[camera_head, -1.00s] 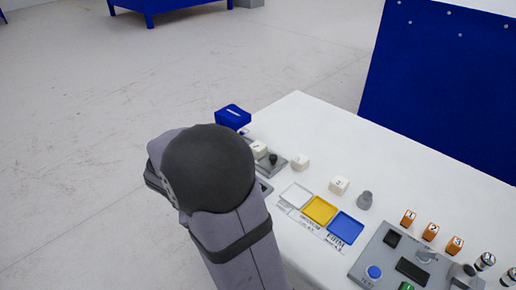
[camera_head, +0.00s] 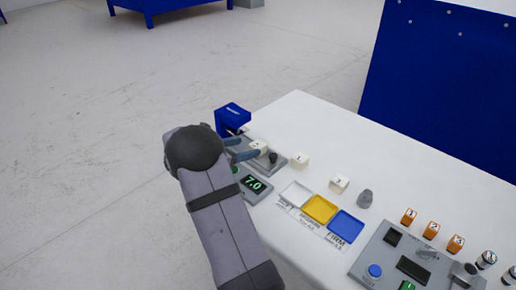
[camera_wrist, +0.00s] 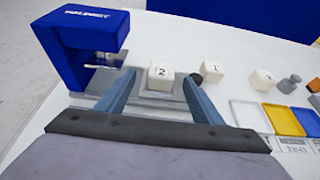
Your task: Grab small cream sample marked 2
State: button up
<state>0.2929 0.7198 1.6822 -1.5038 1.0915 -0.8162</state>
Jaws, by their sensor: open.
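The small cream sample marked 2 (camera_wrist: 161,75) is a cube on a grey plate beside a blue press-like device. My gripper (camera_wrist: 158,78) is open, with one finger on each side of the sample in the wrist view. I cannot tell whether either finger touches it. In the head view my gripper (camera_head: 243,149) is beside the sample, its fingers partly hidden by my arm.
The blue device (camera_wrist: 95,30) stands close on the left. A black knob (camera_head: 273,159) is right of the sample. Two more cream cubes, one marked 1 (camera_wrist: 211,69) and another (camera_wrist: 262,80), stand farther right. White, yellow (camera_head: 320,209) and blue trays lie in front; a display (camera_head: 253,183) reads 7.0.

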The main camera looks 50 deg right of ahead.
aim_at(254, 146)
jog(key=shift+s+p+x, duration=0.2)
jog(key=shift+p+x, duration=0.25)
jog(key=shift+x, duration=2.95)
jog(key=shift+f, duration=0.15)
jog(key=c, duration=1.1)
